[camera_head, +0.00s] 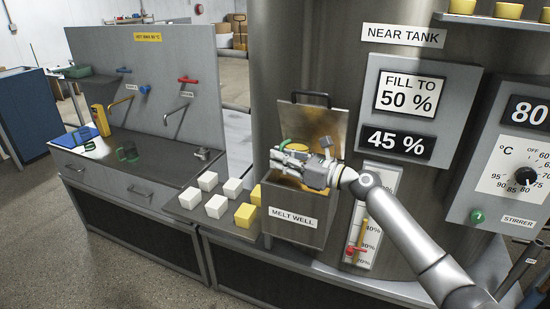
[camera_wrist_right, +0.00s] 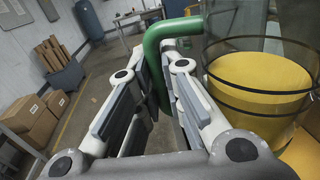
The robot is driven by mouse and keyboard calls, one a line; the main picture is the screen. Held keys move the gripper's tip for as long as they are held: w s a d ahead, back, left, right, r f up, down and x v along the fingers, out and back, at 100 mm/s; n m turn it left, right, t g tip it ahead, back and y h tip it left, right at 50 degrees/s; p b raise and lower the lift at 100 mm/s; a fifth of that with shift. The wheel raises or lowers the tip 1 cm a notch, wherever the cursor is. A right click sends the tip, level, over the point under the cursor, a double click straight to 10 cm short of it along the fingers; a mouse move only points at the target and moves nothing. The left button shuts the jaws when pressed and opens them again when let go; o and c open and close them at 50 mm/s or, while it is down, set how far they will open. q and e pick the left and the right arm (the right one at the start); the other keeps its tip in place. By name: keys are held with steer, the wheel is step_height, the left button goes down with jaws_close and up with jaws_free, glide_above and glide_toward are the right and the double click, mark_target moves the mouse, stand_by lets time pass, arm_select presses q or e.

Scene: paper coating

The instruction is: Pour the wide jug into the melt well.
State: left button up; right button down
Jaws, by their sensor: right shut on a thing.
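My right gripper (camera_head: 282,158) is over the melt well (camera_head: 292,219), a metal box with its lid (camera_head: 338,118) raised. In the wrist view my right gripper (camera_wrist_right: 155,70) is shut on the green handle (camera_wrist_right: 158,62) of a clear jug (camera_wrist_right: 238,22) with dark bands and yellow contents (camera_wrist_right: 262,82). In the head view a piece of green handle (camera_head: 284,144) shows by the fingers, and the gripper hides most of the jug. I cannot tell whether anything is flowing. My left gripper is not in view.
White blocks (camera_head: 217,206) and yellow blocks (camera_head: 245,215) stand left of the well. Another clear jug with a green handle (camera_head: 127,153) stands on the counter by the taps. The near tank display (camera_head: 396,141) reads 45 %; the sign above says fill to 50 %.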

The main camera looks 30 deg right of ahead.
mark_target(281, 146)
steer(key=r+m+p, duration=0.2)
steer(key=m, duration=0.1)
steer(key=r+m+t+p, duration=0.1)
steer(key=shift+s+a+r+m, duration=0.3)
steer(key=shift+a+r+m, duration=0.05)
steer(key=shift+r+m, duration=0.05)
steer(key=shift+s+d, duration=0.1)
steer(key=shift+s, duration=0.05)
steer(key=shift+r+m+p, duration=0.25)
steer(key=shift+m+p, duration=0.25)
steer(key=shift+p, duration=0.35)
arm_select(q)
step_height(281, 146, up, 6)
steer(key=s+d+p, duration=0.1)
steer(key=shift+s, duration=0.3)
arm_select(e)
steer(key=shift+r+m, duration=0.1)
steer(key=shift+m, duration=0.2)
arm_select(q)
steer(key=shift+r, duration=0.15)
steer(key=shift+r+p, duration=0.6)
steer(key=shift+p, duration=0.15)
arm_select(e)
steer(key=shift+r+m, duration=0.2)
steer(key=shift+m, duration=0.3)
